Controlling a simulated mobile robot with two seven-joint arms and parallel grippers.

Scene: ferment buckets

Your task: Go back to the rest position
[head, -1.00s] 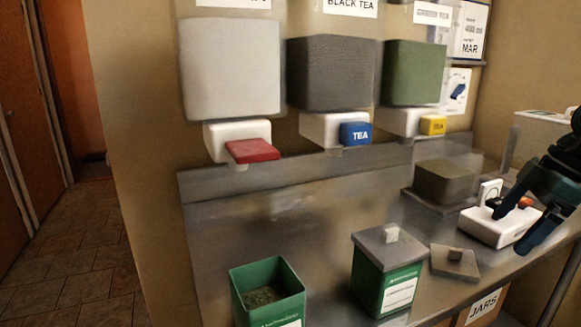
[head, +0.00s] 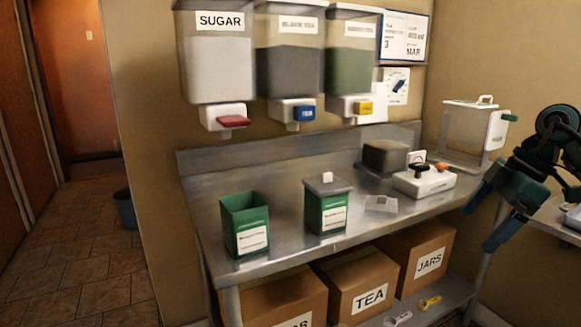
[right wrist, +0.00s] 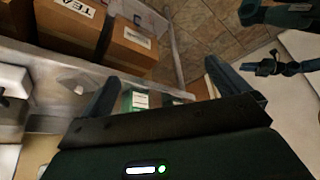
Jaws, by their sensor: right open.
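My right gripper (head: 488,220) is at the right in the head view, in front of the bench's right end. Its fingers are apart with nothing between them; they also show in the right wrist view (right wrist: 162,88). It is clear of the steel bench (head: 290,180). Dark parts at the upper right of the right wrist view look like my left arm; its jaws cannot be made out. On the bench stand an open green tin (head: 245,222) and a green tin with a grey lid (head: 328,205). A small pale square piece (head: 381,204) lies to their right.
A white scale (head: 425,182), a dark block-like container (head: 385,156) and a clear tank (head: 470,132) are at the right. Dispensers of sugar (head: 215,70) and teas hang above. Cardboard boxes (head: 362,287) sit below. Floor (head: 75,230) is open at left, with a bucket (head: 125,210).

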